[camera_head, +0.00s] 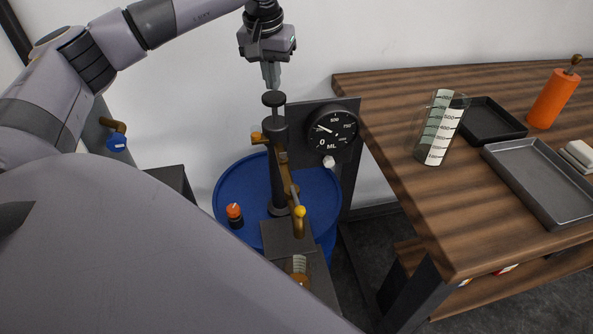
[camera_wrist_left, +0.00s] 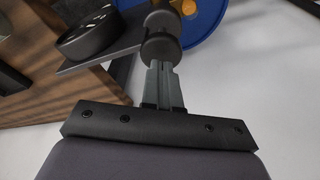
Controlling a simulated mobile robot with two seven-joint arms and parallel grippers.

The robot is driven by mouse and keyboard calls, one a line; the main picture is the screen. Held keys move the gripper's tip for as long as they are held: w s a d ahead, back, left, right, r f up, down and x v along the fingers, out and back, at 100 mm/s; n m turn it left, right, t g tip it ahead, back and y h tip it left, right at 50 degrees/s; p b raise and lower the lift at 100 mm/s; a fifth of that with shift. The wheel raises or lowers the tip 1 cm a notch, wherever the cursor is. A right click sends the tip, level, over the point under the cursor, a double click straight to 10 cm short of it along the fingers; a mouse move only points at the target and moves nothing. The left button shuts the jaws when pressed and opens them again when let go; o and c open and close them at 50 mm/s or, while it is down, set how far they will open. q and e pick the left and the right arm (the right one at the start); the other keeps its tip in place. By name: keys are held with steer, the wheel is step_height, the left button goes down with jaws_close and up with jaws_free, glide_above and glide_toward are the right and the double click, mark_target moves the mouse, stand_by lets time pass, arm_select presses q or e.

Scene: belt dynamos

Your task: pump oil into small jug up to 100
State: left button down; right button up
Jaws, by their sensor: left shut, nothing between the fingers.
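The pump stands on a blue drum (camera_head: 230,190), with a black post and a round black plunger knob (camera_head: 274,99) on top. My left gripper (camera_head: 272,85) is shut and empty, its fingertips pointing down just above the knob. In the left wrist view the fingertips (camera_wrist_left: 161,68) reach to the knob (camera_wrist_left: 160,46); I cannot tell whether they touch. A round dial (camera_head: 332,130) marked ML is beside the post; its needle points to the upper left. A small jug (camera_head: 299,264) with scale marks stands low below the brass spout (camera_head: 293,188), partly hidden by my own body.
A wooden bench (camera_head: 400,140) at the right carries a larger clear graduated jug (camera_head: 440,130), two dark trays (camera_head: 540,180) and an orange bottle (camera_head: 553,97). An orange-topped knob (camera_head: 234,212) is on the drum. My own arm covers the lower left.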

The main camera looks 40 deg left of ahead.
arm_select(q)
steer(key=shift+f+b, duration=1.1)
steer(key=shift+f, duration=1.1)
step_height(320, 180, up, 6)
steer(key=p, duration=0.5)
steer(key=shift+r+p, duration=0.2)
steer(key=shift+p, duration=0.2)
step_height(320, 180, up, 2)
steer(key=shift+p, duration=0.4)
steer(key=shift+r, duration=0.15)
steer(key=shift+r, duration=0.1)
step_height(320, 180, up, 7)
glide_above(273, 96)
steer(key=s, duration=0.1)
steer(key=shift+s+d+b, duration=0.15)
steer(key=shift+d+b, duration=0.1)
steer(key=shift+b, duration=0.05)
